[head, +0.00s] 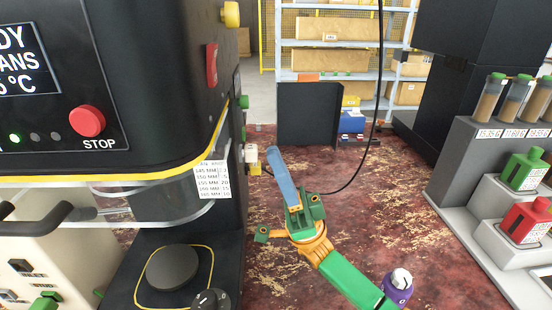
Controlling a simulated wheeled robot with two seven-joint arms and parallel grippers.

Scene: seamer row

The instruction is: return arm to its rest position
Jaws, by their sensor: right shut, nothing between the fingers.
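My right arm comes in from the lower right with a green link, an orange wrist and a purple joint. My right gripper (274,155) points up and away to the left, its long blue-grey fingers together and empty. It is held in front of the red-brown floor, to the right of the black machine, with a visible gap to the machine. My left gripper does not show.
The black machine (140,95) with a red STOP button (87,121) fills the left. A grey stepped stand (478,160) with jars, a green bottle (524,170) and a red bottle (526,220) is at right. A black cable (379,75) hangs behind. Worn floor (400,200) lies open between.

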